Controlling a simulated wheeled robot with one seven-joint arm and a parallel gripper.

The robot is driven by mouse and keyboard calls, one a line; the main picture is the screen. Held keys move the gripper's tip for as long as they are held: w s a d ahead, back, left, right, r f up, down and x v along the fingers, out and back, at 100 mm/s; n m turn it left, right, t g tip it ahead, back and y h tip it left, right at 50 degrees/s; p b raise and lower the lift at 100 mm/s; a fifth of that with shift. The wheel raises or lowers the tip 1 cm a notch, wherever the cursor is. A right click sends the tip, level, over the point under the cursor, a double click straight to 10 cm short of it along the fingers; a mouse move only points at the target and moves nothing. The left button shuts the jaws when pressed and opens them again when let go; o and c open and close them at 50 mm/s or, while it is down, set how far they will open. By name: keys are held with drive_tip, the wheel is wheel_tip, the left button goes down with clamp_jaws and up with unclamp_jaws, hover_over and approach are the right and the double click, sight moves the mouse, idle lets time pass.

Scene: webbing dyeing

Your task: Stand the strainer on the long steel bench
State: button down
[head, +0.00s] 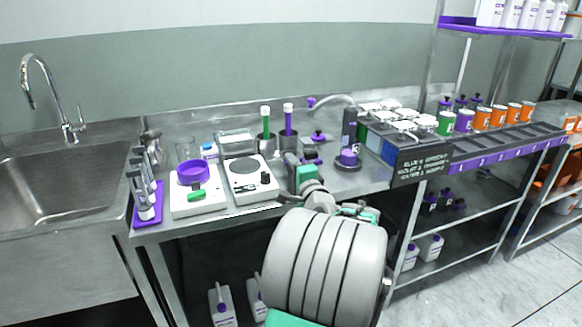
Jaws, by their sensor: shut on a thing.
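My gripper (318,197) is over the front edge of the long steel bench (255,207), right of the hot plate, partly hidden by my own arm. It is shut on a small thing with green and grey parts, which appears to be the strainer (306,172). Most of that thing is hidden, so its full shape and tilt cannot be made out. Whether it touches the bench top cannot be told. The bench runs along the wall from the sink to the tray rack.
A white hot plate (247,179) and a white scale with a purple ring (193,172) stand left of my gripper. A dark pump-like device (349,130) stands right. The sink (60,182) is far left. A black sign (422,163) hangs at the front edge.

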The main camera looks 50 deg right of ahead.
drive_tip(key=c, duration=1.6)
unclamp_jaws()
drive_tip(key=shift+f, duration=0.75)
drive_tip(key=o, duration=0.3)
drive_tip(key=shift+a+f, duration=0.1)
drive_tip(key=shift+f, duration=0.15)
drive_tip(key=shift+r, duration=0.3)
drive_tip(key=shift+r+p, duration=0.65)
drive_tip(key=shift+p, duration=0.15)
drive_tip(key=v, duration=1.1)
drive_tip(key=shift+s+a+r+b, duration=0.15)
drive_tip(key=shift+s+r+b, duration=0.15)
drive_tip(key=shift+s, duration=0.1)
